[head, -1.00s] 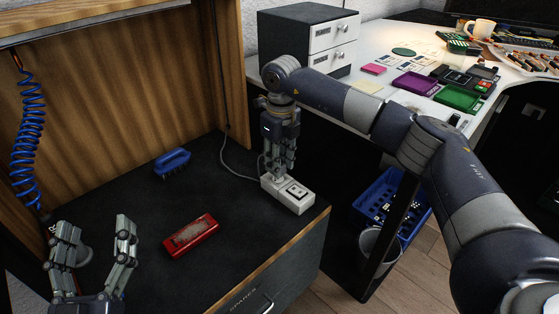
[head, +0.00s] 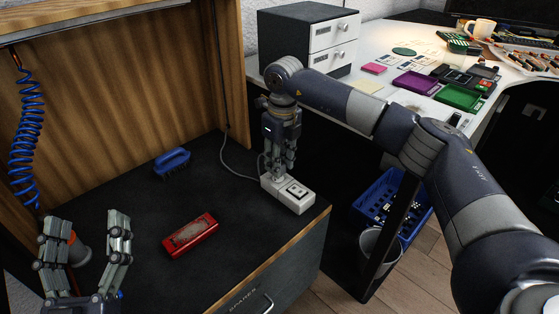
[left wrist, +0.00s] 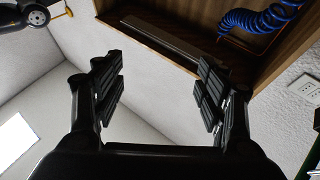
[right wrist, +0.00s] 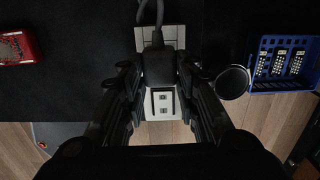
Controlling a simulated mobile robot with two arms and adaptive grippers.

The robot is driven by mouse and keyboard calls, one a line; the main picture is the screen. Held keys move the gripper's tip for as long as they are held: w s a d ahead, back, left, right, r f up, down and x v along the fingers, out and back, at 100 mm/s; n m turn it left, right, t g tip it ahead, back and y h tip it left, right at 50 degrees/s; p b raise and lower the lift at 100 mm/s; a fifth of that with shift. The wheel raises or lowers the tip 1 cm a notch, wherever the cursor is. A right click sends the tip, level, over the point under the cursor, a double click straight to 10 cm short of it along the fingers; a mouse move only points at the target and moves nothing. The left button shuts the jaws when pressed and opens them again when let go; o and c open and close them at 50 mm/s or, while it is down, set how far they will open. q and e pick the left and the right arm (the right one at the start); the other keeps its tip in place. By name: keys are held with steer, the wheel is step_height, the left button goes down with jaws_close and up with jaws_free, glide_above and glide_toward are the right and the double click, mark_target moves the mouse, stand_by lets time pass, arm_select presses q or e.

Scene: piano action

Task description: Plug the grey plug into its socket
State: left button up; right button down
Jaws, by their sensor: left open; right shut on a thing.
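The grey plug (right wrist: 158,66) is between the fingers of my right gripper (right wrist: 159,76), with its grey cable (right wrist: 150,12) running up in the right wrist view. A pale socket block (head: 291,196) stands at the right edge of the dark cabinet top, and it also shows below the plug in the right wrist view (right wrist: 143,40). My right gripper (head: 283,172) points down over the back part of the block. The fingers hide the plug's lower end, so I cannot tell whether it is seated. My left gripper (head: 88,222) is open and empty over the cabinet's left side.
A red box-like thing (head: 190,236) and a blue brush (head: 172,162) lie on the cabinet top (head: 125,205). A blue coiled cord (head: 26,130) hangs at the left. A blue crate (head: 405,195) and a bin (head: 380,245) stand below, to the right.

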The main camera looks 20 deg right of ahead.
arm_select(q)
steer(key=shift+s+r+t, duration=0.35)
steer(key=shift+r+t, duration=0.15)
steer(key=shift+r, duration=0.2)
arm_select(e)
steer(key=shift+w+f, duration=0.1)
steer(key=shift+f, duration=0.05)
arm_select(q)
steer(key=shift+w+f, duration=0.15)
arm_select(e)
steer(key=shift+d+f, duration=0.1)
steer(key=shift+f, duration=0.25)
arm_select(q)
steer(key=shift+w+f+g, duration=0.1)
steer(key=shift+f+g, duration=0.1)
steer(key=shift+g, duration=0.1)
arm_select(e)
steer(key=shift+f, duration=0.1)
stand_by(0.7)
arm_select(q)
steer(key=shift+w+f+g, duration=0.25)
steer(key=shift+f+g, duration=0.05)
steer(key=shift+f, duration=0.2)
arm_select(e)
steer(key=shift+f, duration=0.2)
arm_select(q)
steer(key=shift+f, duration=0.1)
stand_by(0.3)
